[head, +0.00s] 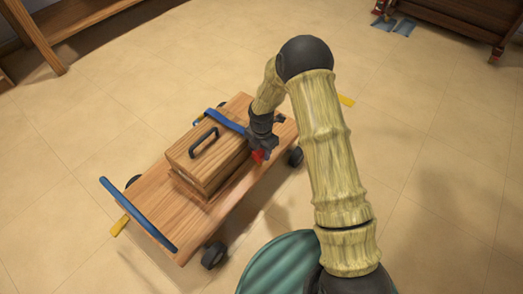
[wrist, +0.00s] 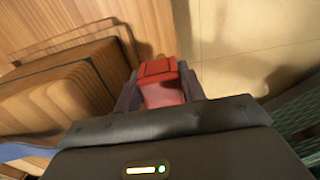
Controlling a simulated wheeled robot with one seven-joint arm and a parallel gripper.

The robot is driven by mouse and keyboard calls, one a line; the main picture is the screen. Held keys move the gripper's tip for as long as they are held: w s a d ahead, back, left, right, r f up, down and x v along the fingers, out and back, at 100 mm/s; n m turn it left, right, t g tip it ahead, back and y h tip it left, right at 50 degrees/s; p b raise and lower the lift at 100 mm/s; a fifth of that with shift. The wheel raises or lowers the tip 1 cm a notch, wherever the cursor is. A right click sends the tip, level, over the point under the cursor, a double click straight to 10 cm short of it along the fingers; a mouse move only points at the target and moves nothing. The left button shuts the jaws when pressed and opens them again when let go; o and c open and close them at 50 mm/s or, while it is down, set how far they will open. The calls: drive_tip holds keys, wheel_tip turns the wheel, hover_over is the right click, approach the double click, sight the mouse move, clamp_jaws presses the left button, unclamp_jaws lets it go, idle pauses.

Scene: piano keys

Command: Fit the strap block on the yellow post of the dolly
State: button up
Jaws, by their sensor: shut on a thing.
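The strap block, a red block (wrist: 160,82), sits between the two fingers of my gripper (wrist: 162,90) in the wrist view. My gripper (head: 262,148) is shut on it. In the head view the red block (head: 258,156) shows just below the fingers, beside the right side of the wooden box and above the dolly's right edge. The wooden dolly (head: 158,212) has blue bars and dark wheels. A small yellowish bit (wrist: 160,57) shows just past the block in the wrist view; I cannot tell if it is the post, or whether the block touches it.
A wooden box (head: 196,165) with a black handle rests on the dolly. A blue bar (head: 138,214) crosses the near left end, with a yellow piece (head: 119,226) beside it. Wooden furniture stands at the top left and top right. The tiled floor around is mostly clear.

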drive_tip(key=shift+p, duration=0.5)
drive_tip(key=shift+f, duration=0.6)
drive_tip(key=shift+r, duration=0.15)
idle(0.4)
drive_tip(key=shift+r+p, duration=2.1)
drive_tip(key=shift+p, duration=0.1)
drive_tip(key=shift+f, duration=0.15)
drive_tip(key=shift+f+b, duration=0.3)
drive_tip(key=shift+f, duration=1.2)
drive_tip(key=shift+p, duration=0.75)
